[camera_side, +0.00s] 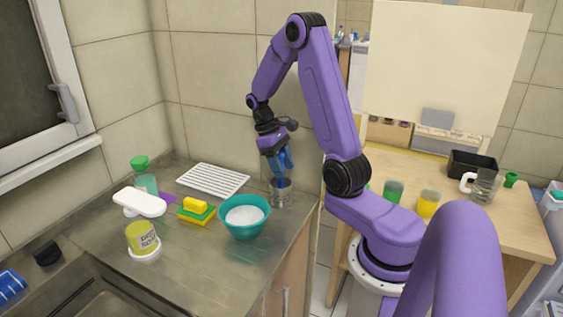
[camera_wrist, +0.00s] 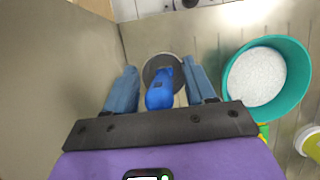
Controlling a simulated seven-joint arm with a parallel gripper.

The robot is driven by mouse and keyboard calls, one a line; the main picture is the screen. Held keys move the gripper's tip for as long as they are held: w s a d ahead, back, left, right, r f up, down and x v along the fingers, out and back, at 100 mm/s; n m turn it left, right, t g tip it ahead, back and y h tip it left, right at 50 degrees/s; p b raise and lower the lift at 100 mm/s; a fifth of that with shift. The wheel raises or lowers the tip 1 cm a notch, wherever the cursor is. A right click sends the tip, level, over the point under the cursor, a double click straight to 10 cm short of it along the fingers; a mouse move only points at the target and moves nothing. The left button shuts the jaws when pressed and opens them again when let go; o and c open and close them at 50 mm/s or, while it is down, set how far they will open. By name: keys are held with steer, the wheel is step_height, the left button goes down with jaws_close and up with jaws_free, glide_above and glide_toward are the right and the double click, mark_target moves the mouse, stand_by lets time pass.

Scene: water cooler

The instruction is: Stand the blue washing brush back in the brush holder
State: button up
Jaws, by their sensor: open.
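The brush holder (camera_side: 280,196) is a metallic cup near the counter's back right corner. It shows from above as a dark round opening in the wrist view (camera_wrist: 149,71). The blue washing brush (camera_wrist: 160,92) stands in the holder, its handle pointing up toward my wrist camera. My gripper (camera_side: 280,169) is above the holder, pointing down. Its blue fingers are apart, one on each side of the brush handle, with visible gaps in the wrist view (camera_wrist: 160,68). The brush's lower end is hidden inside the holder.
A teal bowl (camera_side: 238,230) with white contents stands close beside the holder. The wall is close behind.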

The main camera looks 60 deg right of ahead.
steer(key=v, duration=1.2)
steer(key=a+n+t+h, duration=0.1)
steer(key=a+n, duration=0.2)
steer(key=a, duration=0.6)
steer(key=s+a+f+n+t, duration=0.25)
steer(key=s+a+n, duration=0.35)
steer(key=s+a, duration=0.65)
steer(key=s+a+f+n+t+y, duration=0.1)
steer(key=s+a+n, duration=0.2)
steer(key=s, duration=0.6)
steer(key=shift+s+a+n, duration=0.3)
steer(key=shift+a, duration=0.3)
